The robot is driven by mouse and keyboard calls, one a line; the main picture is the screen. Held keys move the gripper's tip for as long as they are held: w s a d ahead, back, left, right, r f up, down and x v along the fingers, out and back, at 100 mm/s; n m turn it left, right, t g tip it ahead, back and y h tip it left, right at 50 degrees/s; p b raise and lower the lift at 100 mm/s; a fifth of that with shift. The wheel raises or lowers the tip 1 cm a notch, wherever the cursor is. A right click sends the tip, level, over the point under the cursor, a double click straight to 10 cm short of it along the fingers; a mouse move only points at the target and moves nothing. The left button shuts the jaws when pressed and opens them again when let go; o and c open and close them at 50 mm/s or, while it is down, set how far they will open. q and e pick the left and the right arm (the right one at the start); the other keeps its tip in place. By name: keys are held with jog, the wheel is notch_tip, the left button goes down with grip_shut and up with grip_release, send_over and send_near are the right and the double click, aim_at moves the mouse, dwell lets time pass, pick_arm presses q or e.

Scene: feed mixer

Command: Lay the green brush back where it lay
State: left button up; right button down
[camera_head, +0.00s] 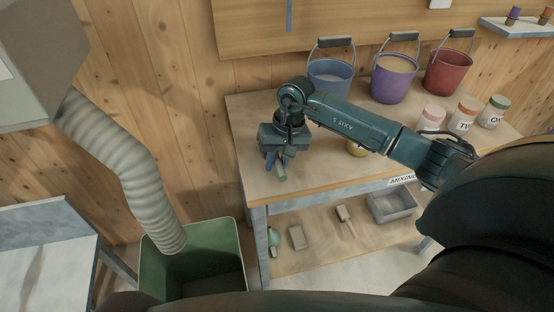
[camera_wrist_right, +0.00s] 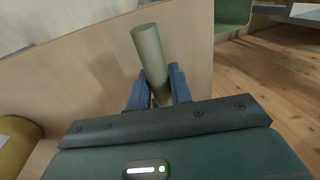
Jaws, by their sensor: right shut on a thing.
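My right gripper (camera_head: 279,161) is over the left end of the wooden table (camera_head: 320,180), with its fingers pointing down. It is shut on the green brush (camera_head: 282,173), of which only a short pale green piece shows below the fingers. In the right wrist view the brush's round handle (camera_wrist_right: 150,52) sticks out, tilted, between the blue fingers of the gripper (camera_wrist_right: 160,92). The rest of the brush is hidden, and I cannot tell whether it touches the tabletop. My left gripper is not in view.
Blue (camera_head: 330,78), purple (camera_head: 394,78) and red (camera_head: 447,71) buckets stand along the back. Jars (camera_head: 463,117) stand at the right. A yellow thing (camera_head: 357,149) is partly behind my arm. The lower shelf holds a grey tray (camera_head: 394,207) and small tools. A green bin (camera_head: 192,272) stands left.

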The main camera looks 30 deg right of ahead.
jog(key=c, duration=1.7)
grip_release()
jog(key=shift+f, duration=0.15)
jog(key=o, duration=0.4)
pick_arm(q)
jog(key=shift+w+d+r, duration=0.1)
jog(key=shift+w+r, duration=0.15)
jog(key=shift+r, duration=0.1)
pick_arm(e)
jog(key=shift+o, duration=0.2)
